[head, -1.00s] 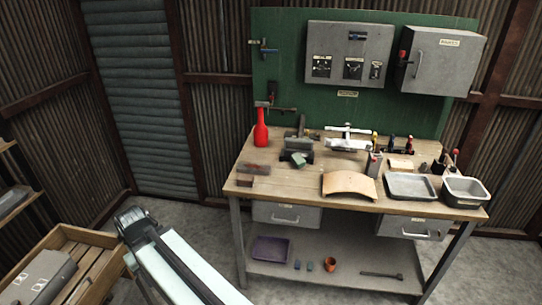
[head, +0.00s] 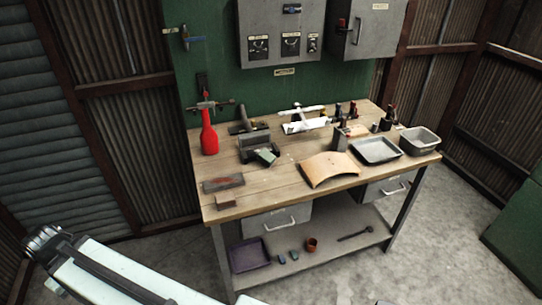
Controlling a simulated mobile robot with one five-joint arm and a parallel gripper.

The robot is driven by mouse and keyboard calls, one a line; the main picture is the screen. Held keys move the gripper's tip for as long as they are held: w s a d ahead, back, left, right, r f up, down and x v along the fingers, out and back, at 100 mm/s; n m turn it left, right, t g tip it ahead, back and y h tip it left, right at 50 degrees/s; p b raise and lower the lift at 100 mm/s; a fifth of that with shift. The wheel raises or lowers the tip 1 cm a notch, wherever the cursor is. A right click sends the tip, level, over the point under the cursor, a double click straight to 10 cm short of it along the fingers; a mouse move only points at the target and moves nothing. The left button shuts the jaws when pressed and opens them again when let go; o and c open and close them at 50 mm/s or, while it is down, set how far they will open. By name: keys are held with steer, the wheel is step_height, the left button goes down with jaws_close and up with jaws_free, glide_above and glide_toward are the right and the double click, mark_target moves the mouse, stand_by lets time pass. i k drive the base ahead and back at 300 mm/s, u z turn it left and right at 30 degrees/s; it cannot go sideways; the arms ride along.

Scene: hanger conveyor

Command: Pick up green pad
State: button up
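A small green pad (head: 266,156) lies on the wooden workbench (head: 262,196), left of its middle. It sits tilted against or close beside a dark grey metal block (head: 256,143); I cannot tell if they touch. A white part of my arm reaches in at the lower left, well away from the pad. I see no gripper fingers in this view.
A red bottle (head: 209,134) stands left of the pad. A curved tan sheet (head: 329,169), a shallow grey tray (head: 376,150) and a deeper grey bin (head: 419,141) lie to the right. A brown-grey block (head: 223,183) is near the front left. The lower shelf (head: 338,255) holds small items.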

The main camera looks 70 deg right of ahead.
mark_target(265, 157)
steer(key=z, duration=0.6)
steer(key=i, duration=1.1)
steer(key=z, duration=0.7)
steer(key=k, duration=0.9)
steer(key=z, duration=0.2)
steer(key=i, duration=0.9)
steer(key=u, duration=0.1)
